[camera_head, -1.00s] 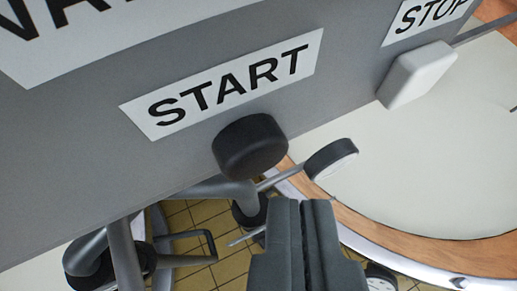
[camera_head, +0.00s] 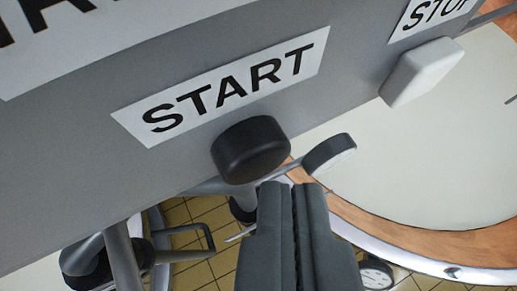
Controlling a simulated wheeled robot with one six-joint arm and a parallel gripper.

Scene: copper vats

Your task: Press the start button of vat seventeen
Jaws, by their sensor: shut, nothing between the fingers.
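The start button (camera_head: 250,150) is a round black knob on a grey panel (camera_head: 60,165). It sits just below the white START label (camera_head: 225,85). My gripper (camera_head: 292,187) is shut and empty, at the lower middle of the camera view. Its fingertips appear just below the black button and slightly right of it. I cannot tell whether they touch it. Part of a large label at the upper left (camera_head: 80,35) is cut off, so the vat number does not show.
A white square button (camera_head: 421,72) sits under the STOP label (camera_head: 432,14), right of the black one. Yellow tiles (camera_head: 205,262) show below.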

